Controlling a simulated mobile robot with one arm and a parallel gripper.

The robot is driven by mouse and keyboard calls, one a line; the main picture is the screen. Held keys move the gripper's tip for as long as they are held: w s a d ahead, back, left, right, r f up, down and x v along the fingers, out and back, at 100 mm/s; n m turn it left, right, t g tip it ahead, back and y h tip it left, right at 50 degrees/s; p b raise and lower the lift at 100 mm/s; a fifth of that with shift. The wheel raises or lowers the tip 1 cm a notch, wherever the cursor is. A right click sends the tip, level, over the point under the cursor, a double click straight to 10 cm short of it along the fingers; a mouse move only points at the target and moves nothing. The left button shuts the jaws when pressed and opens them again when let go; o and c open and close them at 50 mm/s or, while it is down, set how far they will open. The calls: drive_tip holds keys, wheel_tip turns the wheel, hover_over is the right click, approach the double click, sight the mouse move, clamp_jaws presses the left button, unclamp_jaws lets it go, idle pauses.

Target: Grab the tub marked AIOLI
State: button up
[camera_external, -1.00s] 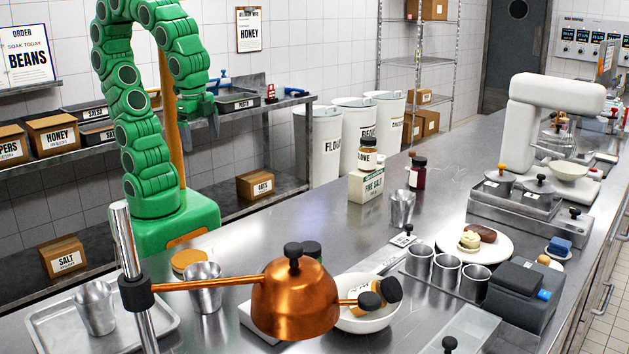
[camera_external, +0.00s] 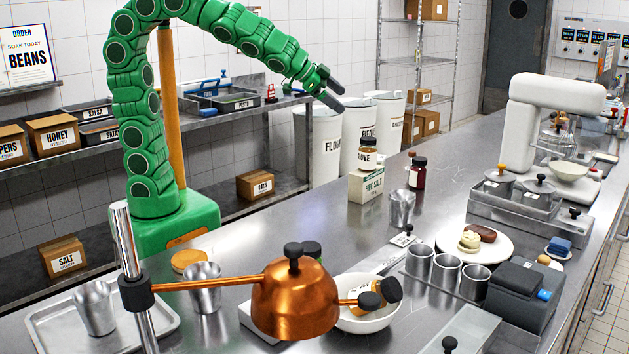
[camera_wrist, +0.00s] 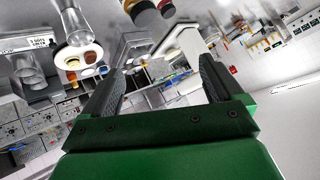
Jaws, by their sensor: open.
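I cannot read the name AIOLI on anything in view, so I cannot tell which tub it is. My gripper (camera_external: 333,92) is open and empty, high in the air beyond the steel counter, in front of the white bins. Its two dark fingers stand apart in the wrist view (camera_wrist: 157,80), with nothing between them. A jar with a dark lid and an orange label (camera_external: 389,290) leans in a white bowl (camera_external: 366,323), partly behind a copper dome; its wording is unreadable. A dark-lidded jar (camera_external: 311,250) also stands partly hidden behind the dome.
The copper dome (camera_external: 294,303) on its arm and post (camera_external: 130,260) blocks the front counter. A jar stands on a FINE SALT box (camera_external: 366,187), with a dark red jar (camera_external: 417,174) beside it. Dark trays (camera_external: 237,102) sit on the back shelf. The left-middle counter is fairly clear.

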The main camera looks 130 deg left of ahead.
drive_tip(key=a+f+m+t, duration=0.1)
drive_tip(key=a+t, duration=0.3)
drive_tip(key=a, duration=1.5)
drive_tip(key=s+a+f+m+t+h, duration=0.1)
drive_tip(key=s+a+f+t+h, duration=0.25)
drive_tip(key=s+f, duration=0.4)
approach(381, 164)
drive_tip(key=a+f, duration=0.2)
drive_tip(key=a, duration=0.1)
drive_tip(key=shift+w+g, duration=0.1)
drive_tip(key=shift+g, duration=0.25)
drive_tip(key=shift+x, duration=0.75)
drive_tip(key=shift+r+x, duration=0.15)
drive_tip(key=shift+x, duration=1.05)
drive_tip(key=shift+r+x, duration=0.1)
drive_tip(key=shift+x, duration=1.95)
drive_tip(key=shift+c, duration=0.2)
